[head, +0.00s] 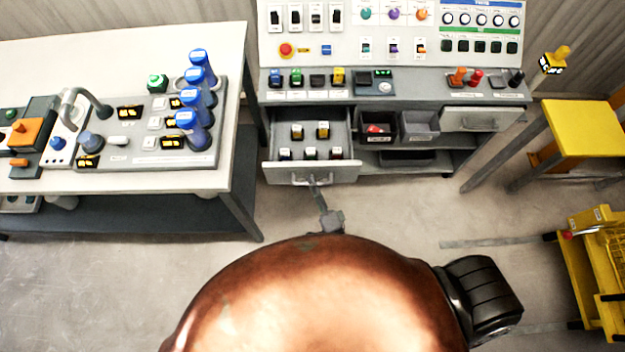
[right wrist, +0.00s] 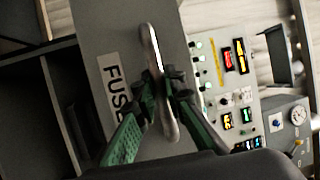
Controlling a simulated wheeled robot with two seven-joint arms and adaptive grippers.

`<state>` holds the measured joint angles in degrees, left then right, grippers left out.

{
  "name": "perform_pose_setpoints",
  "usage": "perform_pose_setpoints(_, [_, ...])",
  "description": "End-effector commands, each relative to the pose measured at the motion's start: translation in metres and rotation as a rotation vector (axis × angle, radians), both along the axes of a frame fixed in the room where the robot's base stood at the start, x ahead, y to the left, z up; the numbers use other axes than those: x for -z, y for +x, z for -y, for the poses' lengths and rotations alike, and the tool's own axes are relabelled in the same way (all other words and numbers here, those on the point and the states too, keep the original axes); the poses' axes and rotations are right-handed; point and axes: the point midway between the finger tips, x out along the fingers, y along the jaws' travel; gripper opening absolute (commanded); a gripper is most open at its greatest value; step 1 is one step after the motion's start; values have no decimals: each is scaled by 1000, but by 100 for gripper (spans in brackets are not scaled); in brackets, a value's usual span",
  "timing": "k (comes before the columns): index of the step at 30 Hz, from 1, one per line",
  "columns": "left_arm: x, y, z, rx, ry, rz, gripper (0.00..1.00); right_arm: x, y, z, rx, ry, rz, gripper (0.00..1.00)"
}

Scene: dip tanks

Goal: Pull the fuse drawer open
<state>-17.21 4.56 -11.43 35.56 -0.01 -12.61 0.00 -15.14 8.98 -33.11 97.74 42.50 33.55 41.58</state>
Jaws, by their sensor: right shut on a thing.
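The fuse drawer (head: 355,172) is under the control bench and stands pulled out, its inside showing from above. Several small black, white and yellow-topped blocks (head: 323,131) stand in it. In the right wrist view its grey front (right wrist: 105,30) carries a white label reading FUSE, partly hidden by a finger. My right gripper (head: 315,184) is at the middle of the drawer front. In the right wrist view its green fingers (right wrist: 163,95) are shut on the light bar handle (right wrist: 148,45). My left gripper is not in view.
A yellow-topped stool (head: 583,128) and yellow cart (head: 600,270) are right. Floor in front is partly clear.

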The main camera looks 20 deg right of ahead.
Motion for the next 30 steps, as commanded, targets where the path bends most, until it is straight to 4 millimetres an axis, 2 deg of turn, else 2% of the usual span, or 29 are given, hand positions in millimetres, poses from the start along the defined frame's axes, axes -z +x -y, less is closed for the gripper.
perform_pose_setpoints(5, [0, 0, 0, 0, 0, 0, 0, 1, 0, 0, -1, 0, -2, 0])
perform_pose_setpoints(6, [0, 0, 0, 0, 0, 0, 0, 1, 0, 0, -1, 0, -2, 11])
perform_pose_setpoints(14, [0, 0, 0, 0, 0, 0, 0, 1, 0, 0, 0, -1, -1, 29])
perform_pose_setpoints(23, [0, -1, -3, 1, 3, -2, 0, 1, -1, 0, 0, -1, -1, 29])
perform_pose_setpoints(26, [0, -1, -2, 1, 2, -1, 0, 3, -9, 1, -1, -1, -2, 29])
perform_pose_setpoints(30, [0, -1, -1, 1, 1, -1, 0, 7, -33, 4, 0, -4, -4, 29])
